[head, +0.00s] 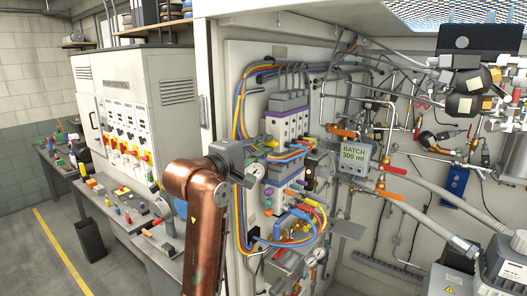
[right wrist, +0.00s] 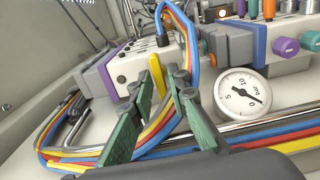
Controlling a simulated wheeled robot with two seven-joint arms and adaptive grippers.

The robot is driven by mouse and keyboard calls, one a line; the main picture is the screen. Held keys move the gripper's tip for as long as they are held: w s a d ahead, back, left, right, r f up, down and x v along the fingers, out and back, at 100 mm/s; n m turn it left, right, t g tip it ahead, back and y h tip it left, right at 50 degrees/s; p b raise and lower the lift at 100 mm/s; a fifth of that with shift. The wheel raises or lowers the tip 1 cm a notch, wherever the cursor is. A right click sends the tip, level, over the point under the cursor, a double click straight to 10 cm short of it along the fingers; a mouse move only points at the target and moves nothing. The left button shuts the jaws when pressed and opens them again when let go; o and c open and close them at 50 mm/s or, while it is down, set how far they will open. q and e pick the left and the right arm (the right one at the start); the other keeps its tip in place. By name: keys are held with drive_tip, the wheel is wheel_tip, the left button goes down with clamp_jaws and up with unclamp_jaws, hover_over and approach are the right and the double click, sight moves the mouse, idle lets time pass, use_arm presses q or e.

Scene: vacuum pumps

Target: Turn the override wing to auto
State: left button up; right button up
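My right gripper (right wrist: 158,84) is open in the right wrist view, its two green-padded fingers apart. A narrow yellow piece (right wrist: 156,72) shows between the fingertips; I cannot tell whether it is a tube or a wing, or whether it is touched. Behind it is a pale valve block (right wrist: 130,62) with purple ends. In the head view my copper right arm reaches up to the cabinet's left side, with the right gripper (head: 246,176) close to the tubing, its fingers barely visible. The override wing cannot be surely made out. My left gripper is not in view.
A round pressure gauge (right wrist: 241,94) stands close right of the fingers. Coloured tubes (right wrist: 75,150) loop around the gripper. Teal and purple knobs (right wrist: 286,46) are further right. In the head view, a display reading BATCH 300 ml (head: 355,157) stands right of the valve stacks (head: 287,118).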

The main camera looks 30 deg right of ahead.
drive_tip(key=shift+o, duration=1.1)
drive_tip(key=shift+s+a, duration=0.1)
drive_tip(key=shift+a, duration=0.05)
drive_tip(key=shift+v, duration=0.85)
drive_tip(key=shift+s+a+b, duration=0.15)
drive_tip(key=shift+a+b, duration=0.2)
drive_tip(key=shift+a, duration=0.05)
drive_tip(key=v, duration=0.5)
drive_tip(key=shift+s+b, duration=0.1)
drive_tip(key=shift+b, duration=0.3)
